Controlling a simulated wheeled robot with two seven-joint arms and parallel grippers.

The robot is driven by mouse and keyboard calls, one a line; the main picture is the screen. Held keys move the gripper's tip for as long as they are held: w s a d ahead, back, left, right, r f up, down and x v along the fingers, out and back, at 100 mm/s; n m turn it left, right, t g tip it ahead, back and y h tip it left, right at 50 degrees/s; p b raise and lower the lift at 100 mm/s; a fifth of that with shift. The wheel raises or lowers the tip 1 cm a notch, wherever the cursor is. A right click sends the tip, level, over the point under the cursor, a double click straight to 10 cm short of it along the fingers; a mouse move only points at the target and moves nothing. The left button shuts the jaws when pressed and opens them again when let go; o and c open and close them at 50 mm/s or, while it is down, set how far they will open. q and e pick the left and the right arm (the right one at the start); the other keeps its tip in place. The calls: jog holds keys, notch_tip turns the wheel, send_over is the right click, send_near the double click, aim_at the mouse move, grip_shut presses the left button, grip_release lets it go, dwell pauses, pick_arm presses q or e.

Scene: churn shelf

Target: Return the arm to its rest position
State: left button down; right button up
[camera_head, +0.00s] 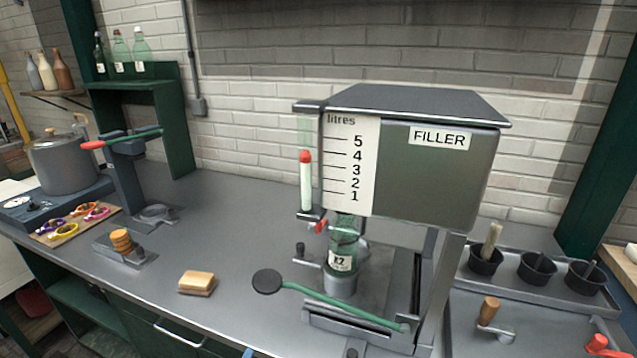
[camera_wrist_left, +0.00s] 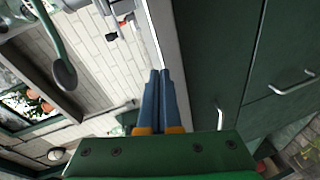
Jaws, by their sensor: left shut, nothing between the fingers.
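My left gripper (camera_head: 248,352) shows only as a small blue tip at the bottom edge of the head view, just in front of the bench's front edge. In the left wrist view its two blue fingers (camera_wrist_left: 161,75) lie side by side, shut and empty. The grey bench edge (camera_wrist_left: 165,45) and the green cabinet front (camera_wrist_left: 225,50) lie beyond the fingers. The rest of the left arm is hidden below the head view. My right gripper is in neither view.
The filler (camera_head: 435,175) stands on the bench with a bottle (camera_head: 343,245) under it. Its green lever with a round black pad (camera_head: 268,282) reaches toward the front. A sponge-like block (camera_head: 197,283) lies left of it. Cabinet handles (camera_wrist_left: 295,86) stick out below the bench.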

pick_arm(q)
jog(key=s+f+m+g+y, duration=0.1)
jog(key=s+f+m+g, duration=0.3)
jog(key=s+f, duration=0.55)
jog(key=s+f+m+g, duration=0.4)
jog(key=f+m, duration=0.1)
jog(key=f, duration=1)
jog(key=s+a+f+m+g, duration=0.1)
jog(key=s+f+m+g, duration=0.1)
jog(key=s, duration=0.4)
jog(key=s+a+f+m+g+y, duration=0.1)
jog(key=s+a+f+m+g, duration=0.1)
jog(key=s+f, duration=0.2)
jog(key=s+a+f+m+g, duration=0.2)
jog(key=s+f+m, duration=0.1)
jog(key=s, duration=0.7)
jog(key=shift+s+f+g+y, duration=0.3)
jog(key=shift+f+y, duration=0.1)
jog(key=shift+f, duration=0.1)
jog(key=shift+w, duration=0.1)
